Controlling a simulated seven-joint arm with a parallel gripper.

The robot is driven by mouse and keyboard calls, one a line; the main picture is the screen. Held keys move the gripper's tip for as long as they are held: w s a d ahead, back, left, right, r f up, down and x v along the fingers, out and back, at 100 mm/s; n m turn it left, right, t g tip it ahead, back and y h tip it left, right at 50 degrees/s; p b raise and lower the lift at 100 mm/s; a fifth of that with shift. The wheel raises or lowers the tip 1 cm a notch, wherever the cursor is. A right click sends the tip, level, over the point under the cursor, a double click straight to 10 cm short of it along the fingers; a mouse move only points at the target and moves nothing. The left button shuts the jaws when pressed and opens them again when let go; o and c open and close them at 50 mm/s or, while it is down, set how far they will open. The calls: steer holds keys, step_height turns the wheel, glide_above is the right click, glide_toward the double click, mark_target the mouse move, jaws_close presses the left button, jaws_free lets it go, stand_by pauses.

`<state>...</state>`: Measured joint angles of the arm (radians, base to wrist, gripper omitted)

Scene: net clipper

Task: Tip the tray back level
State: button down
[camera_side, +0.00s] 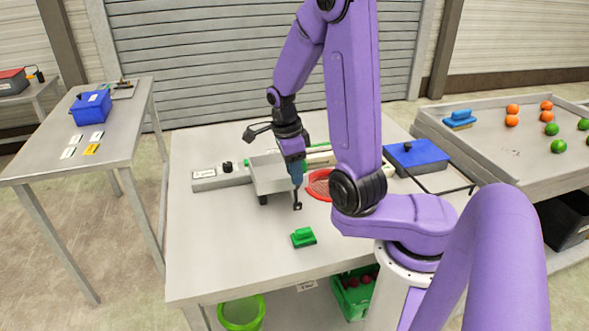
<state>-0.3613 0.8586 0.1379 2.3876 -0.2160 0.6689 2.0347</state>
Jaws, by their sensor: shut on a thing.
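The grey metal tray (270,177) sits at the middle of the table, in front of a long grey rail-like unit. Its near wall faces the camera, and a dark foot shows under its left part. I cannot tell how far it tilts. My gripper (297,186) points down at the tray's right end. It is shut on a thin dark handle (297,199) that hangs below a blue part. Whether this handle belongs to the tray is too small to tell.
A green block (303,238) lies in front of the tray. A red mesh piece (319,184) is close on the right, partly behind my arm. A blue box (416,158) stands further right. The table's front left is clear; a green bucket (241,313) stands below.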

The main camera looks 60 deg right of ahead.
steer(key=shift+w+a, duration=0.1)
steer(key=shift+w, duration=0.05)
steer(key=c, duration=0.8)
jaws_free()
steer(key=shift+c, duration=0.2)
step_height(320, 180, up, 17)
steer(key=w+a, duration=0.1)
steer(key=shift+w+a+r, duration=0.15)
steer(key=shift+w+a, duration=0.15)
steer(key=shift+a, duration=0.05)
